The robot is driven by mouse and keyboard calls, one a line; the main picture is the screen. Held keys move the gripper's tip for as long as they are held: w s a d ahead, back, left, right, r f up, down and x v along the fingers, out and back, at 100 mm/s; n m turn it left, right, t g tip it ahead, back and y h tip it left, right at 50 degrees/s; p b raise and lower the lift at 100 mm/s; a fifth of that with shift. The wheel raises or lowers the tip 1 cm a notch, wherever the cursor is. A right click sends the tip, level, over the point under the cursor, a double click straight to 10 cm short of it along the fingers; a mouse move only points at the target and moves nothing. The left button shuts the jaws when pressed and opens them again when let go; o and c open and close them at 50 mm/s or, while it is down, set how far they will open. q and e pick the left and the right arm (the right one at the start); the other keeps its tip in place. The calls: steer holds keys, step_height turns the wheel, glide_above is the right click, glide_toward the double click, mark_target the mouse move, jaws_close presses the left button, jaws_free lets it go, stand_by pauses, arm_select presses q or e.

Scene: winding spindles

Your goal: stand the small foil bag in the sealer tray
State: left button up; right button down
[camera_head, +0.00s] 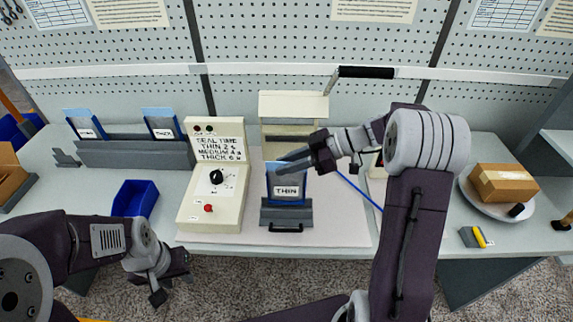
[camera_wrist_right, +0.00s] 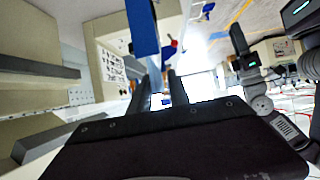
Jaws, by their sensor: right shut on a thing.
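A small blue bag with a THIN label (camera_head: 287,190) stands upright at the dark grey sealer tray (camera_head: 286,216), in front of the sealer. Its lower edge meets the tray; I cannot tell how deep it sits. My right gripper (camera_head: 292,160) is shut on the bag near its top. In the right wrist view the fingers (camera_wrist_right: 160,92) point forward, with a blue strip of the bag (camera_wrist_right: 144,30) at their tips. My left gripper (camera_head: 172,287) is low at the front left, past the table edge, apart from the bag, with its fingertips spread and empty.
The control box (camera_head: 213,185) with a dial stands left of the tray. The cream sealer (camera_head: 293,108) with a black-handled lever is behind. A grey rack (camera_head: 130,154) holds blue bags at the left, near a blue bin (camera_head: 135,199). A plate (camera_head: 500,208) bears a carton (camera_head: 505,183) at right.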

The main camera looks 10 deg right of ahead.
mark_target(287, 179)
steer(key=shift+b, duration=0.3)
steer(key=shift+f, duration=0.15)
steer(key=shift+f+b, duration=0.3)
steer(key=shift+b, duration=0.15)
steer(key=shift+f+b, duration=2.35)
steer(key=shift+b, duration=0.5)
steer(key=c, duration=1.1)
jaws_free()
steer(key=shift+c, duration=0.2)
